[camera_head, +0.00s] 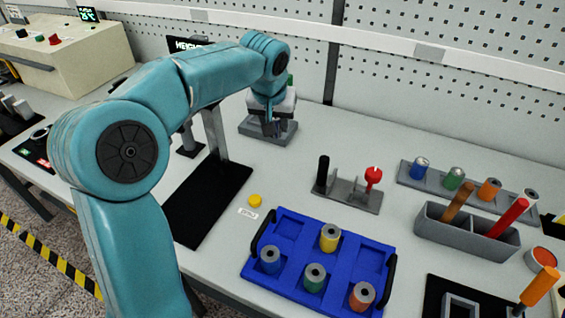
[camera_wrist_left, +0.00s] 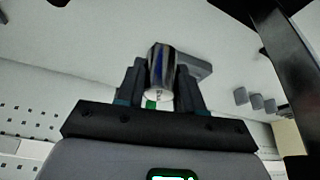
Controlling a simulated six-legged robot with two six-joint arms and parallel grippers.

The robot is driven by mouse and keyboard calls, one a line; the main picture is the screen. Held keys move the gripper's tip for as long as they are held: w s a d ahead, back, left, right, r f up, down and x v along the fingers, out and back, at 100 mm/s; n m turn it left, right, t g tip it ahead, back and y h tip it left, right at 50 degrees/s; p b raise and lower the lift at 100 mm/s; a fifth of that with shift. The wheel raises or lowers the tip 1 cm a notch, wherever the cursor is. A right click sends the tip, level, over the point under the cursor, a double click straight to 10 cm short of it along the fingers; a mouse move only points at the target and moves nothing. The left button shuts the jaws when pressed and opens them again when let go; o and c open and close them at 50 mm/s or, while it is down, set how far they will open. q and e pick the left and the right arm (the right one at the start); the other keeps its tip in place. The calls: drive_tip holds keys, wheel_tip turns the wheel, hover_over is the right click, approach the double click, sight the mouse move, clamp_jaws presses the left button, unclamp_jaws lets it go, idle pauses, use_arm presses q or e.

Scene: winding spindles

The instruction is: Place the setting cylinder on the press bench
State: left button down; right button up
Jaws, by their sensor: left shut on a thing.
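My left gripper (camera_head: 270,122) is over a low grey block (camera_head: 283,134) at the back of the bench, right of a grey post. In the left wrist view the gripper (camera_wrist_left: 160,88) is shut on a shiny metal cylinder (camera_wrist_left: 161,62) with dark and blue bands, which looks like the setting cylinder. The fingers hide the cylinder in the head view. The grey block (camera_wrist_left: 195,68) shows beyond the fingers in the wrist view. I cannot tell whether the cylinder touches it. No part is clearly marked as the press bench. My right gripper is not in view.
A grey post (camera_head: 215,132) stands by a black mat (camera_head: 205,205). A blue tray (camera_head: 285,222) holds several coloured spools. A grey holder (camera_head: 345,197), a spool rack (camera_head: 440,180) and a tool box (camera_head: 465,235) stand right.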

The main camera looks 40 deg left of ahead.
sight(278, 166)
use_arm(q)
wheel_tip(278, 166, down, 12)
drive_tip(key=shift+w+f+b, duration=0.1)
drive_tip(key=shift+f+b, duration=0.05)
drive_tip(key=shift+b, duration=0.4)
drive_tip(key=shift+f, duration=0.15)
drive_tip(key=c, duration=0.7)
unclamp_jaws()
